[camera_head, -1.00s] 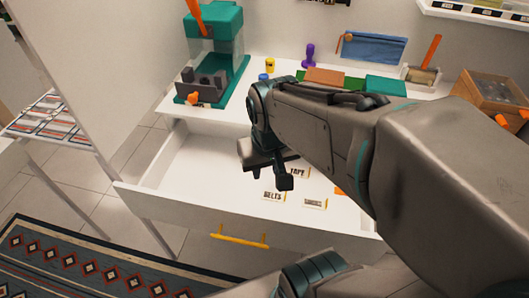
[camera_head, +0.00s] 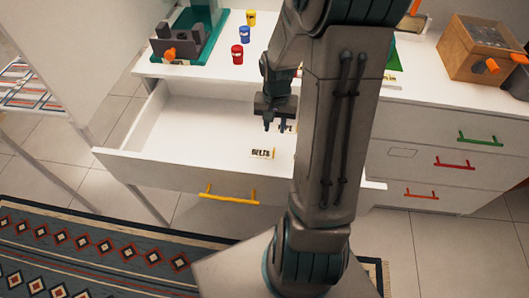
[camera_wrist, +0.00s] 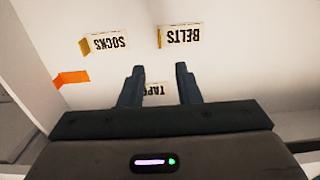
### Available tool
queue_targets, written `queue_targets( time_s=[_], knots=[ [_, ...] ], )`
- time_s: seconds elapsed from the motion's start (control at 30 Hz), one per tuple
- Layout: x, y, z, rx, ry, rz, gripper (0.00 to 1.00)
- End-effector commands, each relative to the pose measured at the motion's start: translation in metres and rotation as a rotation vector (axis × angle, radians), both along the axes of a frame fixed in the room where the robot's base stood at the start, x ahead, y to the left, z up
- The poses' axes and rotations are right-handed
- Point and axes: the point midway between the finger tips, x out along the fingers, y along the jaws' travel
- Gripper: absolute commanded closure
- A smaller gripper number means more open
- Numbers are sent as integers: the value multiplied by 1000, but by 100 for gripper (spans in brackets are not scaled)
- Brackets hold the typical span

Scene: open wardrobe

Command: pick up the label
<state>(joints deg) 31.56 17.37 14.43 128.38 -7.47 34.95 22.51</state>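Several labels lie in the open white drawer (camera_head: 140,165). The white BELTS label (camera_head: 262,153) lies near the drawer's front; it shows upside down in the wrist view (camera_wrist: 180,37). The SOCKS label (camera_wrist: 107,42) is left of it there. The TAPE label (camera_wrist: 155,89) shows between my fingers in the wrist view, partly hidden by them. In the head view a bit of it (camera_head: 287,128) shows beside my fingertips. My gripper (camera_head: 275,127) is open and points down over the drawer, with its two fingers (camera_wrist: 160,72) apart and nothing held. Whether the fingers touch the drawer floor is unclear.
An orange piece (camera_wrist: 72,78) lies by the drawer wall. Red (camera_head: 237,54), blue (camera_head: 244,34) and yellow (camera_head: 251,17) small items stand on the counter above. A wooden box (camera_head: 480,50) stands right. My arm hides the drawer's right part.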

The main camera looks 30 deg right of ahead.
Motion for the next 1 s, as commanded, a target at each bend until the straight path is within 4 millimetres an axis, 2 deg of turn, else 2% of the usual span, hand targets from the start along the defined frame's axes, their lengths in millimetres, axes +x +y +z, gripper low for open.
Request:
queue_targets(
  time_s=[0.03, 0.1, 0.23, 0.57, 0.8, 1.0],
  knots=[
    [-1, 1, -14, 4, 6, 2, 70],
    [-1, 1, -28, 3, 6, 2, 70],
    [-1, 1, -49, 1, 4, 2, 70],
    [-1, 1, -73, 2, 3, 2, 70],
    [-2, 0, -107, 2, 3, 3, 70],
    [-1, 0, -115, 0, 0, 1, 70]
  ],
)
